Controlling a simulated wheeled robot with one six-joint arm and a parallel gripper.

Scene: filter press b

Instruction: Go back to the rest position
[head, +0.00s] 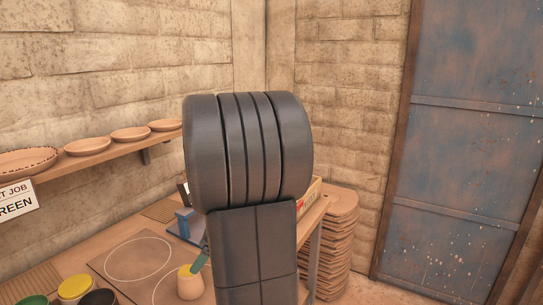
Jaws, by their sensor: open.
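My dark grey arm fills the middle of the head view, with a thick ribbed joint above a flat-sided link. My gripper is not in view. The arm hides part of the workbench (135,228) and whatever stands behind it. A small blue object (183,224) shows on the bench just left of the arm, partly hidden. A tan pot (189,284) with a yellow top and something green at its rim stands in front of it.
A wall shelf (100,158) carries several shallow bowls, with a sign (14,198) below. Pots with yellow (74,287) and green (32,300) tops stand at lower left. Right of the arm are a stack of round boards (336,245) and a blue metal door (460,150).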

